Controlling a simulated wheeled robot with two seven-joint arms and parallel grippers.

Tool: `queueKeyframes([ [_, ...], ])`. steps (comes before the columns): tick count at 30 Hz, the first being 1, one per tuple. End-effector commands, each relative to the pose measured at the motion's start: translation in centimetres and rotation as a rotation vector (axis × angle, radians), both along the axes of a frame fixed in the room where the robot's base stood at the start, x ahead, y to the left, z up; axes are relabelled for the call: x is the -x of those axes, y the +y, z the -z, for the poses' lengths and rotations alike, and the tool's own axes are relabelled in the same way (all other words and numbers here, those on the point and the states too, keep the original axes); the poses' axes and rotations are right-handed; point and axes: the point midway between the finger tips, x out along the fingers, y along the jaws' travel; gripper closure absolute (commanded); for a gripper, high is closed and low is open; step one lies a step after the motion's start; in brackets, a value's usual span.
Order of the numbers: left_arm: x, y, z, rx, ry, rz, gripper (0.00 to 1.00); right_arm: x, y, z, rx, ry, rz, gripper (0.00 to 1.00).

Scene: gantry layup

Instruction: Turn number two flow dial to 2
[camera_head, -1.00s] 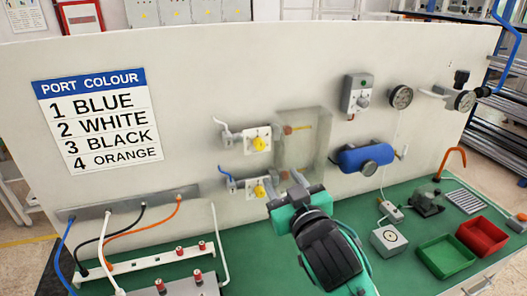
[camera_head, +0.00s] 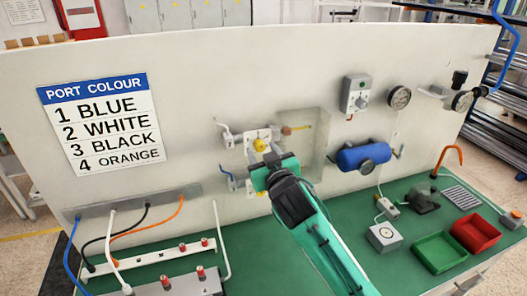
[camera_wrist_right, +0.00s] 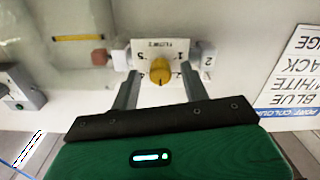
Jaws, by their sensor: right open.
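The upper flow dial is a yellow knob (camera_head: 259,145) on a white plate on the wall panel, with a pale hose at its left. In the right wrist view the picture is upside down; the yellow knob (camera_wrist_right: 160,70) sits on a plate labelled like "FLOW 2", with a grey "2" tag (camera_wrist_right: 208,62) beside it. My right gripper (camera_head: 264,158) is open, just below this knob in the head view. In the wrist view its two fingers (camera_wrist_right: 160,80) stand on either side of the knob with visible gaps. I cannot read the knob's setting surely. My left gripper is out of view.
A lower flow dial (camera_head: 262,192) with a blue hose is mostly hidden behind my right gripper. A clear box (camera_head: 312,140) stands right of the dials. A port colour sign (camera_head: 105,120) lists 2 as white. A blue cylinder (camera_head: 363,156) and a gauge (camera_head: 399,97) are further right.

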Motion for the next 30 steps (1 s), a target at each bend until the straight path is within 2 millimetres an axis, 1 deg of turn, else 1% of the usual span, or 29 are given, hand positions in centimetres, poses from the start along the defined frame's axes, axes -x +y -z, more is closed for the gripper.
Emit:
queueKeyframes([
  [5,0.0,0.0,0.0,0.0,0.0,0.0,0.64,0.0,0.0,0.0,0.0,0.0,0.0,0.54],
  [6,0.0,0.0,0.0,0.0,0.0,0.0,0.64,0.0,0.0,0.0,0.0,0.0,0.0,0.58],
  [8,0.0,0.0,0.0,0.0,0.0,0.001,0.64,0.0,0.0,0.0,0.0,0.0,0.0,0.7],
  [12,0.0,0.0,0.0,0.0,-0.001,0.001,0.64,0.0,0.0,0.0,0.0,0.0,0.0,0.97],
  [13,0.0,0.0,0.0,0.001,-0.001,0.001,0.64,0.0,0.0,0.0,-0.001,0.0,0.0,0.99],
  [23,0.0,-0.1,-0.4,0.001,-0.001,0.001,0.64,0.0,0.0,-0.1,0.044,-0.013,0.0,0.99],
  [30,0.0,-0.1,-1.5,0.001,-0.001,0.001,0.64,0.0,0.0,-0.3,0.183,-0.058,0.0,0.99],
])
